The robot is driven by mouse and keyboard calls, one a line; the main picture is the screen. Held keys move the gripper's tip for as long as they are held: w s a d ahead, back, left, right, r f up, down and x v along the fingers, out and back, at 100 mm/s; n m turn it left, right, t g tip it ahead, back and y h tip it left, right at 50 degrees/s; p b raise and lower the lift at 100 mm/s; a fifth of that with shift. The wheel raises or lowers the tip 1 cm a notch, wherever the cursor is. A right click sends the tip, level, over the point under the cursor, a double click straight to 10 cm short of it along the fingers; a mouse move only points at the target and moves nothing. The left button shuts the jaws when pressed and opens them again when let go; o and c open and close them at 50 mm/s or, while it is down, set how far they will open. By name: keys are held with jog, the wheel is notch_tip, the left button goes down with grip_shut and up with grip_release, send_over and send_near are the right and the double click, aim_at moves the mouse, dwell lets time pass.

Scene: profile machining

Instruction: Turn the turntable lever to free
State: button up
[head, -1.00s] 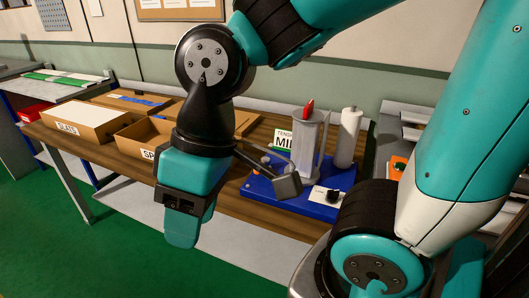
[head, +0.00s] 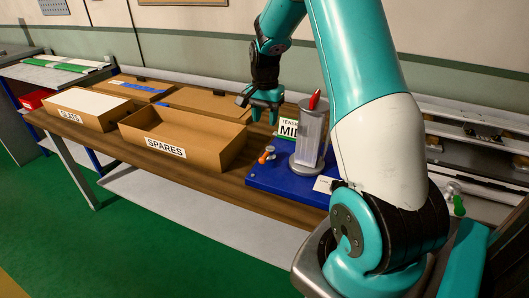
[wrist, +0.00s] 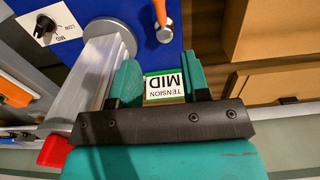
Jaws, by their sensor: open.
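A small lever with an orange handle (head: 264,157) and a silver hub stands at the left of a blue base (head: 262,177). In the wrist view the orange handle (wrist: 158,13) is at the top, its hub just below. No label shows whether it is the turntable lever. My gripper (head: 265,119) is open and empty, pointing down behind the blue base, apart from the lever. In the wrist view its two green fingers (wrist: 160,82) are spread, with the TENSION MID card (wrist: 166,86) visible between them.
A grey column (head: 309,140) with a red tip rises from the blue base, close beside a finger in the wrist view. A LOW/MID dial (wrist: 45,25) is at its upper left. The SPARES box (head: 190,140) and SLATS box (head: 75,107) stand left. A green-handled part (head: 458,205) is far right.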

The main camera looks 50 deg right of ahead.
aim_at(265, 155)
notch_tip(265, 155, down, 13)
jog(key=shift+f+p, duration=0.15)
jog(key=shift+p, duration=0.5)
grip_shut()
